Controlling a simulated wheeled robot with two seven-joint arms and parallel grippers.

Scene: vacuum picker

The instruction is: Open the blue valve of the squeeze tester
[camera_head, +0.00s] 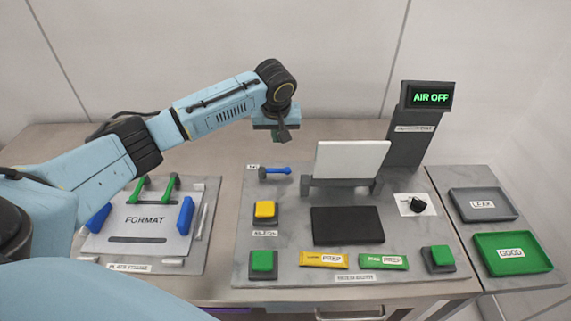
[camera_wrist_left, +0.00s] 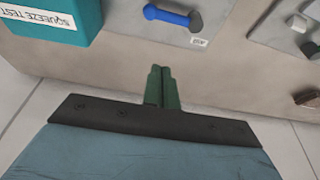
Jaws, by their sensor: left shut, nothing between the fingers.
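The blue valve (camera_head: 276,170) is a small blue lever handle on the grey station plate, lying roughly sideways, with a dark pivot at its left end. It also shows in the left wrist view (camera_wrist_left: 170,15) near the top, with its grey pivot at the right. My left gripper (camera_head: 281,137) hangs above and behind the valve, apart from it. In the left wrist view its green fingers (camera_wrist_left: 160,72) are together, with nothing between them. The tester's display (camera_head: 430,97) reads AIR OFF. My right gripper is in neither view.
A raised white panel (camera_head: 351,160) stands right of the valve. A yellow button (camera_head: 265,210), a black pad (camera_head: 347,225) and green buttons (camera_head: 263,261) lie nearer. A teal SQUEEZE TEST box (camera_wrist_left: 58,18) shows in the wrist view. LEAK (camera_head: 484,191) and GOOD (camera_head: 484,238) trays stand at right.

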